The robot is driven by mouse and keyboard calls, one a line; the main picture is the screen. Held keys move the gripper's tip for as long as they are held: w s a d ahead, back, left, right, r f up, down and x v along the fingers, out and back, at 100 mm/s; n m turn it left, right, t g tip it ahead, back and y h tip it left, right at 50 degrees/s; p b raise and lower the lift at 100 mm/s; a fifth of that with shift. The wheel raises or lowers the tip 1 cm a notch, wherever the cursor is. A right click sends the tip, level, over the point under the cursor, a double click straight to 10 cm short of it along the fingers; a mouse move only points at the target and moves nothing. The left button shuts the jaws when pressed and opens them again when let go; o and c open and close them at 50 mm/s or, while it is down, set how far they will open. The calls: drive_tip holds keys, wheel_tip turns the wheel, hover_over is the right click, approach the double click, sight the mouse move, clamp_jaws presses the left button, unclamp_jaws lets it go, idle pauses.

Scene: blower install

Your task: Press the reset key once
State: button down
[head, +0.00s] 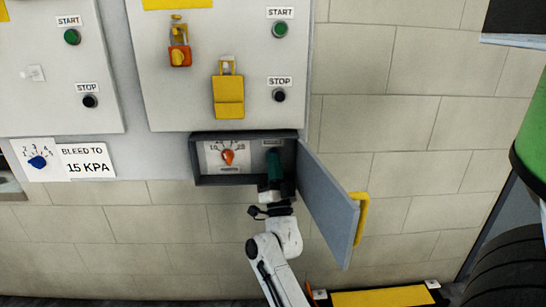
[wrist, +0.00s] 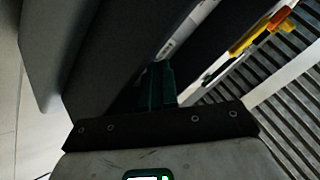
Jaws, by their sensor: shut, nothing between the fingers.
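My gripper (head: 274,158) reaches into the right half of an open grey box (head: 245,181) low on the wall. Its dark green fingers are shut and hold nothing. A small white label (head: 272,142) shows just above the fingertips. The reset key itself cannot be made out; my fingers cover the panel below that label. I cannot tell whether the fingertips touch anything. In the wrist view the shut fingers (wrist: 161,84) point into the dark box, near a pale label strip.
Left in the box is a dial with an orange knob (head: 228,156). The box door (head: 328,203) with a yellow handle (head: 361,216) hangs open, right of my arm. Above are a yellow lockout cover (head: 228,97), an orange padlock (head: 180,55), and green start (head: 279,29) and black stop (head: 279,95) buttons.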

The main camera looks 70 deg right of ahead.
drive_tip(key=shift+s, duration=0.1)
idle(0.8)
drive_tip(key=shift+s+a+p, duration=0.35)
drive_tip(key=shift+a+p, duration=0.3)
drive_tip(key=shift+a, duration=0.1)
drive_tip(key=shift+a, duration=0.1)
drive_tip(key=a+p, duration=0.1)
drive_tip(key=s+a+p, duration=0.1)
drive_tip(key=a, duration=0.1)
drive_tip(key=a+p, duration=0.1)
drive_tip(key=shift+s+a, duration=0.3)
drive_tip(key=shift+s, duration=0.1)
drive_tip(key=shift+w, duration=0.1)
